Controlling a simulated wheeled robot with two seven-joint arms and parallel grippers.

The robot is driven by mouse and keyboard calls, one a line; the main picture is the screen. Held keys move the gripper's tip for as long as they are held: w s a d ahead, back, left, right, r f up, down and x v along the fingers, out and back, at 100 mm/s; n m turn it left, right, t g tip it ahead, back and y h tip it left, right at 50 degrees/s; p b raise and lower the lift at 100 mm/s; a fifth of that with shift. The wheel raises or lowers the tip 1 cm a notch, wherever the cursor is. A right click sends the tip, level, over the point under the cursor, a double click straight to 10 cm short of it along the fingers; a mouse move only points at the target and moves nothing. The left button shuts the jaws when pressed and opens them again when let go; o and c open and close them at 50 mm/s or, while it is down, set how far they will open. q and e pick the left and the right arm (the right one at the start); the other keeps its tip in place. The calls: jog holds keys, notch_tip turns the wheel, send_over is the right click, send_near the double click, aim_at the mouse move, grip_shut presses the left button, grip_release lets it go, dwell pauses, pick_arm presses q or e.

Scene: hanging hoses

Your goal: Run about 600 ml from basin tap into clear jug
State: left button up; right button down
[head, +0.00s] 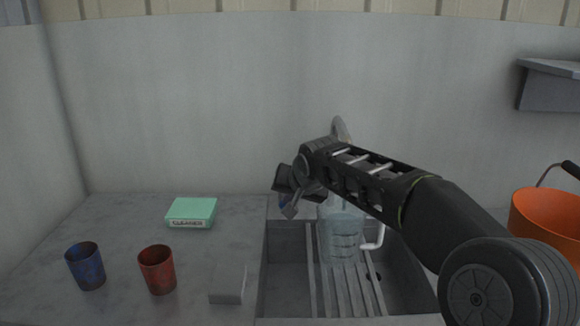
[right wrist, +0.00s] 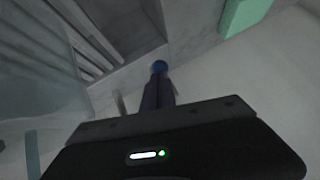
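The clear jug (head: 342,240) stands upright on the slatted rack in the basin, its white handle to the right. My arm covers its upper part; I cannot tell how much water it holds. The tap spout (head: 340,128) shows above my arm, and its outlet is hidden. My right gripper (head: 288,204) is left of the jug at the back of the basin. My left gripper is out of view.
The basin (head: 285,275) has a slatted rack. On the counter to its left are a blue cup (head: 86,267), a red cup (head: 158,270), a green cleaner box (head: 191,212) and a grey block (head: 228,286). An orange bucket (head: 545,220) stands at right, below a wall shelf (head: 548,88).

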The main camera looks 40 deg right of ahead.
dwell(0.8)
jog(key=w+d+r+p+v, duration=0.1)
jog(key=p+v, duration=0.1)
jog(key=v, duration=1.1)
jog(key=shift+d+p, duration=0.2)
jog(key=shift+p, duration=0.2)
jog(key=shift+r, duration=0.1)
